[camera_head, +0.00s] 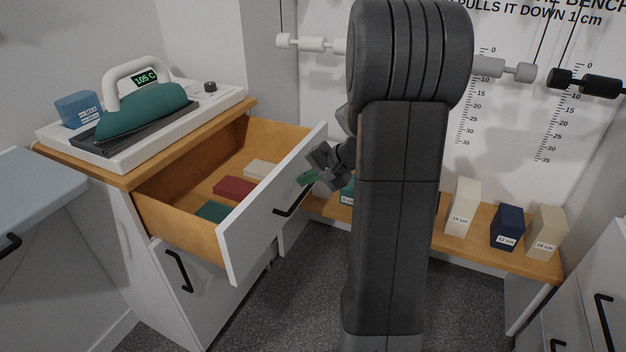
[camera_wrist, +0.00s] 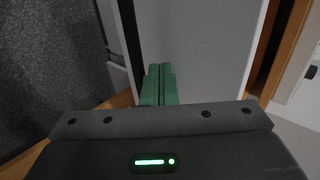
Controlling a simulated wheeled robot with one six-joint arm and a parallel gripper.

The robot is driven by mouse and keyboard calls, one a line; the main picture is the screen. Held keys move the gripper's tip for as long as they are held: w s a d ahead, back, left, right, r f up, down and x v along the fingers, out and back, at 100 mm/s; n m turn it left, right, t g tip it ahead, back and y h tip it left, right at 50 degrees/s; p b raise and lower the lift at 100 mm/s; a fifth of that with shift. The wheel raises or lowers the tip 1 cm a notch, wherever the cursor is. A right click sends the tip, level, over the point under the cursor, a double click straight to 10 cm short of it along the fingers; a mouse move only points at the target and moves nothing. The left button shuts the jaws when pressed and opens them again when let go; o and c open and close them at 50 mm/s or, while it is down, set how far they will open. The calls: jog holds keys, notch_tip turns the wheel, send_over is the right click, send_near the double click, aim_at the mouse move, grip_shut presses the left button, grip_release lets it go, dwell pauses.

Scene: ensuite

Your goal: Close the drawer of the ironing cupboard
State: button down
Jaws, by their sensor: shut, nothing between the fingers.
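The ironing cupboard (camera_head: 205,300) stands at the left in the head view, with its top drawer (camera_head: 275,205) pulled far out. The drawer front is white with a black bar handle (camera_head: 292,199); the handle also shows as a dark bar in the wrist view (camera_wrist: 131,40). My gripper (camera_head: 308,178) is beside the outer face of the drawer front, near its far end. Its green fingers (camera_wrist: 159,82) are together, empty, and point at the white front panel (camera_wrist: 195,45) in the wrist view. I cannot tell whether they touch it.
Folded cloths, one red (camera_head: 233,188), lie in the drawer. A teal iron (camera_head: 140,110) sits on a white base on the cupboard top. A lower door with a black handle (camera_head: 179,271) is below. A wooden bench (camera_head: 480,245) with several blocks stands behind my arm.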

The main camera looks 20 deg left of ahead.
jog(key=a+p, duration=0.1)
jog(key=a, duration=0.7)
jog(key=w+a+p, duration=0.1)
jog(key=a+p, duration=0.1)
jog(key=a, duration=0.7)
jog(key=w+a+p, duration=0.1)
jog(key=a+p, duration=0.1)
jog(key=a, duration=0.7)
jog(key=shift+a, duration=0.15)
jog(key=shift+r, duration=0.1)
jog(key=shift+w+a+r, duration=0.1)
jog(key=shift+r, duration=0.1)
